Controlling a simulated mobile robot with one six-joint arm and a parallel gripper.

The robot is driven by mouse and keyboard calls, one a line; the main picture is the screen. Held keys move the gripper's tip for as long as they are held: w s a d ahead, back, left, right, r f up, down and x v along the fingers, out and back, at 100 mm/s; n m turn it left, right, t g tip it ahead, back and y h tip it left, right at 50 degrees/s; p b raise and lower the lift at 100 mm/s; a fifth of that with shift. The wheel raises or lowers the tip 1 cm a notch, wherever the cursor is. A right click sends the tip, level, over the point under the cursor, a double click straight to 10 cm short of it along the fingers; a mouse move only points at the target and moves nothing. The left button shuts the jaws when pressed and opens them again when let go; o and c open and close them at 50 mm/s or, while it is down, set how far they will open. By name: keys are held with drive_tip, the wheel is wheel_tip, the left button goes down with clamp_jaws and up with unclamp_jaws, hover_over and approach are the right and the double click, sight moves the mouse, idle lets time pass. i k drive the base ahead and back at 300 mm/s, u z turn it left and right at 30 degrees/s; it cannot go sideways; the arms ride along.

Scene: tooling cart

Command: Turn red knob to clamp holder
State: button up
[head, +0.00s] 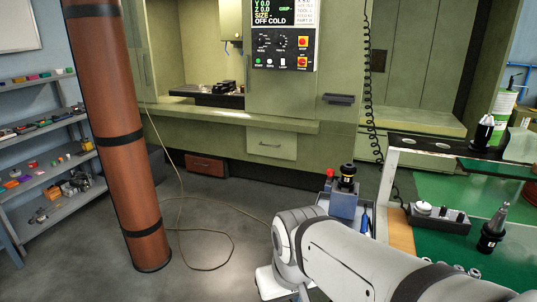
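A small red knob (329,174) sits at the upper left side of a blue-grey clamping block (343,205). A black tool holder (347,172) with a yellowish band stands upright in the top of the block. I cannot tell from here whether it is clamped. My white-grey arm reaches in from the lower right, and its bend is in front of and below the block. The arm runs on down past the bottom edge of the picture, and no gripper fingers show. Nothing is seen touching the knob.
A cart with a green top (455,247) on the right carries another upright tool holder (493,230) and a grey rack (438,217). A brown pillar (118,140) stands at left, with a cable (205,269) on the floor beside it. A green machine (215,133) fills the back.

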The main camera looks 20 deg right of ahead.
sight(330, 172)
drive_tip(key=u, duration=0.4)
drive_tip(key=i, duration=2.1)
drive_tip(key=z, duration=2.85)
